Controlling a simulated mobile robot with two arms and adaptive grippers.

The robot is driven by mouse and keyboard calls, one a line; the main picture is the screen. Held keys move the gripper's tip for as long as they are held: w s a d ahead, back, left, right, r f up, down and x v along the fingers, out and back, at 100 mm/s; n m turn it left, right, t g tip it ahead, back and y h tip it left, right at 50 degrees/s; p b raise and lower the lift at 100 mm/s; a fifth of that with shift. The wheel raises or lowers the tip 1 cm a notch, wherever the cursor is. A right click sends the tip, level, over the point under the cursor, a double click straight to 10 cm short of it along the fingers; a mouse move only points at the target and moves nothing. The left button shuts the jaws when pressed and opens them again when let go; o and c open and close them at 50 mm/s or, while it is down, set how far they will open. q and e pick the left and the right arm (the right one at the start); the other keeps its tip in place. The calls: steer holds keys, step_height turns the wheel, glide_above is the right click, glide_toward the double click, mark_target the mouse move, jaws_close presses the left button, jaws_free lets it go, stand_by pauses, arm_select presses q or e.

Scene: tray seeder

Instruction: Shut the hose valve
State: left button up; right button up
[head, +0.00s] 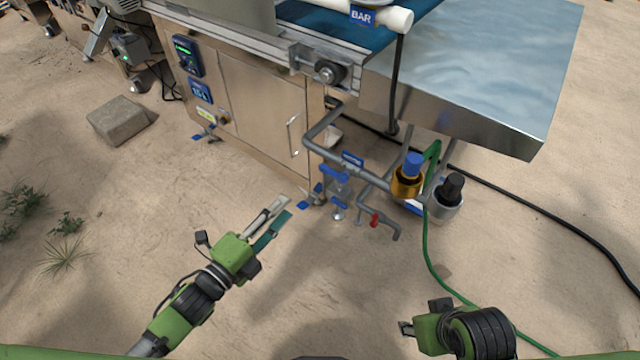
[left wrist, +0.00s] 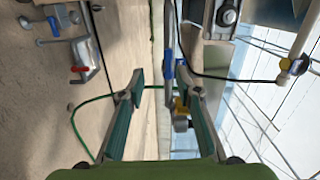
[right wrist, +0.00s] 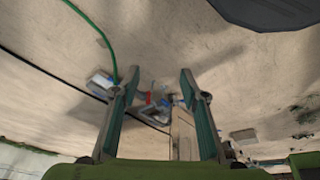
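A small red valve handle (head: 375,220) sits on a grey pipe below the machine's right end. It also shows in the left wrist view (left wrist: 80,69) and, small, in the right wrist view (right wrist: 149,98). Right of it stand a yellow fitting with a blue top (head: 408,180) and a grey fitting with a black top (head: 449,196). A green hose (head: 427,240) runs down beside them to the ground. My left gripper (head: 284,208) is open and empty, left of the red handle and apart from it. My right gripper (head: 405,328) is open and empty, lower right, away from the pipes.
The steel cabinet (head: 260,110) stands behind my left gripper, with a handle on its door. A wide metal sheet (head: 480,70) overhangs the fittings. A black cable (head: 540,210) crosses the sand at right. A stone block (head: 120,119) lies far left. The sand between my grippers is clear.

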mark_target(322, 170)
arm_select(q)
steer(key=shift+m+h, duration=0.4)
steer(key=b+x, duration=0.1)
steer(key=x, duration=0.8)
steer(key=r+b+x, duration=0.1)
steer(key=x, duration=0.3)
steer(key=shift+d+r+b, duration=0.15)
steer(key=shift+d+b, duration=0.15)
steer(key=shift+d, duration=0.2)
steer(key=shift+w+d, duration=0.15)
steer(key=shift+w, duration=0.05)
arm_select(e)
steer(key=w+a+r+t, duration=0.1)
steer(key=w+r+t, duration=0.1)
steer(key=w, duration=0.3)
steer(key=w+a+r+t+y, duration=0.1)
steer(key=w+a+r+t, duration=0.1)
steer(key=w, duration=0.4)
steer(key=shift+a+r+t, duration=0.25)
steer(key=shift+r+t, duration=0.55)
steer(key=shift+t, duration=0.2)
steer(key=shift+w, duration=0.1)
arm_select(q)
jaws_close()
